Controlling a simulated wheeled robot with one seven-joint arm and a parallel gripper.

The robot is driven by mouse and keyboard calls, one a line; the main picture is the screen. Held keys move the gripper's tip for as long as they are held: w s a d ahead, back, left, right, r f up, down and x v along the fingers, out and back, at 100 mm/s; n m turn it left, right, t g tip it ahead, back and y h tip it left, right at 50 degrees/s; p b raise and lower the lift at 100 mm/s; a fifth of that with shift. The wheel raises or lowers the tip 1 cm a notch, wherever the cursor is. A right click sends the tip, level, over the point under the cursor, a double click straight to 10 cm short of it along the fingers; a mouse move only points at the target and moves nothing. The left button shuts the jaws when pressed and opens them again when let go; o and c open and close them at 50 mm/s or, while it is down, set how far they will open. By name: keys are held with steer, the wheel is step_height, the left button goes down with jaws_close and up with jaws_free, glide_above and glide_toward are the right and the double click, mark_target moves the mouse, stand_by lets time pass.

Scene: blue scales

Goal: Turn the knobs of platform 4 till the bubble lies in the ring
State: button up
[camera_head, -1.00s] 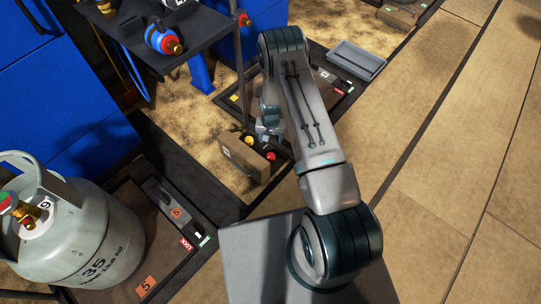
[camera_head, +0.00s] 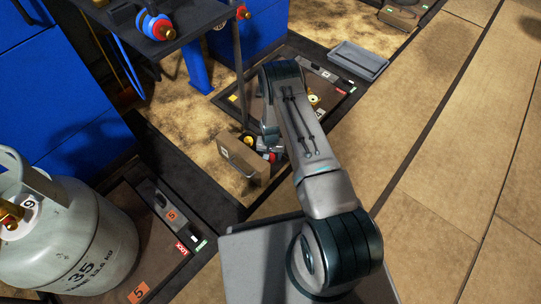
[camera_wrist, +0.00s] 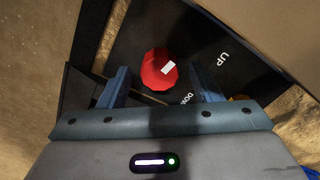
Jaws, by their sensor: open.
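In the wrist view a red knob (camera_wrist: 158,70) with a white mark sits on a black panel (camera_wrist: 200,35) lettered UP and DOWN. My gripper (camera_wrist: 163,82) is open, with one blue finger on each side of the red knob; I cannot tell whether they touch it. A yellow knob (camera_wrist: 240,98) shows only partly beside the right finger. In the head view the brown knob box (camera_head: 243,163) stands by the platform (camera_head: 255,105), and a yellow knob (camera_head: 248,140) shows on it. My arm covers much of the platform.
A grey gas cylinder (camera_head: 80,235) stands on a platform marked 5 (camera_head: 139,292) at the lower left. A grey tray (camera_head: 358,60) lies beyond my arm. A dark table (camera_head: 185,22) with a blue-and-red valve (camera_head: 155,26) is at upper left. The floor at right is clear.

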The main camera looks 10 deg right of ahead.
steer(key=c, duration=1)
steer(key=shift+f+n+b, duration=0.1)
steer(key=shift+n+b, duration=0.35)
steer(key=shift+n, duration=0.55)
steer(key=n, duration=0.3)
steer(key=shift+b, duration=0.35)
steer(key=o, duration=1)
steer(key=shift+r, duration=0.2)
step_height(320, 180, up, 14)
steer(key=p, duration=0.6)
steer(key=shift+f, duration=0.15)
